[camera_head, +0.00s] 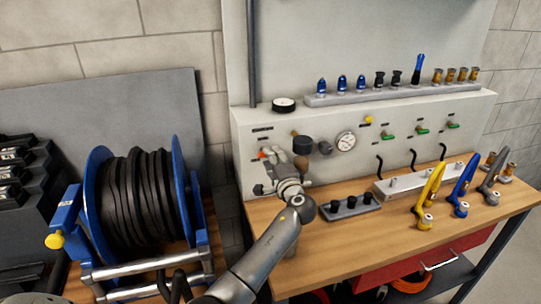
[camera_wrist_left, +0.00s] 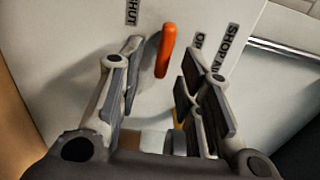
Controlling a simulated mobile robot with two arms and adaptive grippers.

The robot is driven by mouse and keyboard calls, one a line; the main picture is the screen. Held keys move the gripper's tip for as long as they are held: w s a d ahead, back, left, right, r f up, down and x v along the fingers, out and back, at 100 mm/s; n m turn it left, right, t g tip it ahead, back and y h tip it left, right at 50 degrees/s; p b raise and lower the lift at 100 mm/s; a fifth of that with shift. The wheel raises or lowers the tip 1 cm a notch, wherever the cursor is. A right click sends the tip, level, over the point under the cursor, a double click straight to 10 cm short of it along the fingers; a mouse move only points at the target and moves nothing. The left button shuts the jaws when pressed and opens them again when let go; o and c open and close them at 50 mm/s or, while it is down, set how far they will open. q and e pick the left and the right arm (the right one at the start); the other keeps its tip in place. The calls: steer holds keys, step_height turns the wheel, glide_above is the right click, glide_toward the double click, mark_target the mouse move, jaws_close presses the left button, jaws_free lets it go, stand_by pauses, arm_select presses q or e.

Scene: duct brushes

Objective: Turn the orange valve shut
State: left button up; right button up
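The orange valve handle (camera_wrist_left: 166,50) is in the left wrist view, an elongated lever on the pale panel (camera_wrist_left: 85,70). A SHUT label (camera_wrist_left: 131,12) is near its upper left and a partly hidden label starting "OP" (camera_wrist_left: 199,41) is to its right. In the head view only a small bit of the orange handle (camera_head: 265,154) shows beside my left gripper (camera_head: 265,170). My left gripper, also in the wrist view (camera_wrist_left: 160,78), is open. The handle shows between its fingertips with gaps on both sides. My right gripper is in neither view.
A blue hose reel (camera_head: 95,170) stands at left. Several fittings line the shelf (camera_head: 400,93); coloured handles (camera_head: 428,195) stand on the wooden bench (camera_head: 350,235).

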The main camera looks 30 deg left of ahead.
arm_select(q)
steer(key=v, duration=0.9)
